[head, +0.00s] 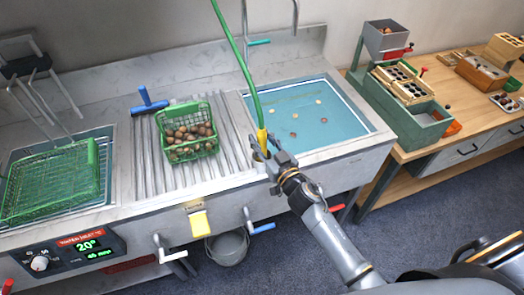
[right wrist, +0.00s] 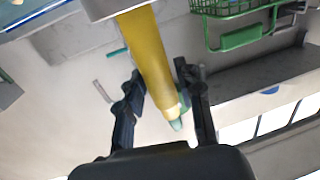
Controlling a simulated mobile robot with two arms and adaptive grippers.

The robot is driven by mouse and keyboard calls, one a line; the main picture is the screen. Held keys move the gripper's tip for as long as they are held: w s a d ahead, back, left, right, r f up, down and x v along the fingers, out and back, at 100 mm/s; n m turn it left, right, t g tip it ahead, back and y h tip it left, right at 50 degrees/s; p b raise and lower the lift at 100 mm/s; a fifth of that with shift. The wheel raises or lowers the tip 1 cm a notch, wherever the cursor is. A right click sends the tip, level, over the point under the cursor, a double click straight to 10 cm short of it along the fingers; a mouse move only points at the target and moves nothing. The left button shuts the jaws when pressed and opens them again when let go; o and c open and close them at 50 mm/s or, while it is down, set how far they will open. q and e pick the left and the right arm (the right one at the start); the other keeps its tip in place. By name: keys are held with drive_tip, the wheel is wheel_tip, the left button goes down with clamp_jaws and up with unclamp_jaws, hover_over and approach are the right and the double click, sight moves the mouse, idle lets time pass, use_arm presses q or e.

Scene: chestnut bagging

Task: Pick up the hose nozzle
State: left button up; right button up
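The hose nozzle (head: 262,139) is yellow and hangs at the end of a green hose (head: 240,58), at the front left corner of the water basin. My right gripper (head: 269,158) is at its lower end in the head view. In the right wrist view the nozzle (right wrist: 155,60) runs between the two dark fingers of the right gripper (right wrist: 160,78). The fingers stand apart on either side of it, with narrow gaps, and its tip points towards the palm. My left gripper is not in view.
The basin (head: 367,117) holds water and several chestnuts. A green basket (head: 206,151) of chestnuts stands on the ribbed drainboard (head: 147,168) to the left. Another green wire basket (head: 60,185) is at far left. A wooden table (head: 400,153) with boxes stands right.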

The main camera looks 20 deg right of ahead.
clamp_jaws()
wheel_tip(320, 180, up, 10)
drive_tip(key=shift+p, duration=0.85)
drive_tip(key=shift+c, duration=1)
unclamp_jaws()
clamp_jaws()
